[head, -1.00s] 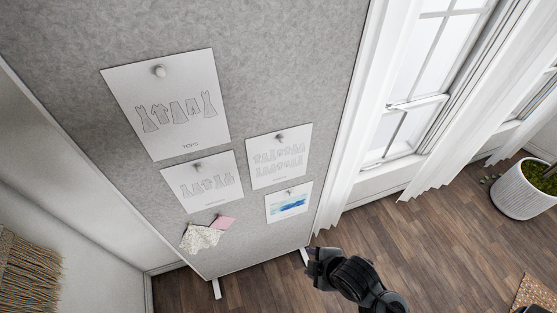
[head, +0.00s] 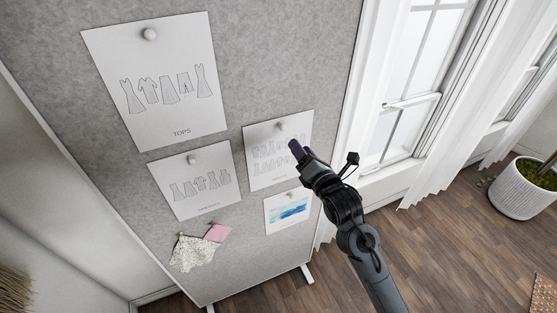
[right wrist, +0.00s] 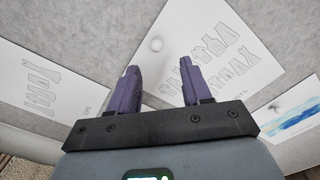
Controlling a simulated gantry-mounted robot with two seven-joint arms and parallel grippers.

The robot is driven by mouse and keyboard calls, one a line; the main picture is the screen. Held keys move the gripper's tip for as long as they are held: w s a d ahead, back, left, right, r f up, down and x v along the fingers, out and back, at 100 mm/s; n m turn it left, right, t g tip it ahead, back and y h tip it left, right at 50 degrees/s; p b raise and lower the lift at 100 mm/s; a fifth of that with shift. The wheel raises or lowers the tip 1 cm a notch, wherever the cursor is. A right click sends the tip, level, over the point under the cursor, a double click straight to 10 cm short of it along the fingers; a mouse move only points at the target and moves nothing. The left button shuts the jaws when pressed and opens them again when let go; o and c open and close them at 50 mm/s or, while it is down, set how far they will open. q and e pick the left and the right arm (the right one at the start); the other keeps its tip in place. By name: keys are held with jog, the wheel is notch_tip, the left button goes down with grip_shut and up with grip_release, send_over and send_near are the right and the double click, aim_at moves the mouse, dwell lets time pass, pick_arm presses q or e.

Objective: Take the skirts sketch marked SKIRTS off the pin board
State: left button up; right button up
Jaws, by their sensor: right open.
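Several sheets are pinned to the grey pin board. A sheet (head: 262,131) with rows of small garment drawings hangs right of centre, held by a round white pin (head: 282,126); its caption is too small to read, so I cannot confirm it says SKIRTS. My right gripper (head: 296,150) is in front of its right half, hiding part of the drawings. In the right wrist view, the open purple fingers (right wrist: 160,82) point at this sheet (right wrist: 172,55), and its pin (right wrist: 156,45) shows between and beyond the tips. Nothing is between the fingers. My left gripper is out of view.
The grey board (head: 260,60) also carries a large TOPS sheet (head: 170,50), another garment sheet (head: 170,170), a blue watercolour (head: 275,222) just below, and fabric swatches (head: 195,252). A curtained window (head: 415,90) stands to the right, with a potted plant (head: 525,190).

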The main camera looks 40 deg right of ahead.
aim_at(284, 130)
jog(key=x, duration=0.3)
jog(key=p+x, duration=0.1)
jog(key=x, duration=0.2)
jog(key=p+x, duration=0.1)
jog(key=x, duration=0.2)
jog(key=shift+a+r, duration=0.25)
jog(key=shift+a, duration=0.1)
jog(key=shift+w+d+f+p, duration=0.15)
jog(key=shift+w+p, duration=0.15)
jog(key=shift+w, duration=0.35)
grip_shut()
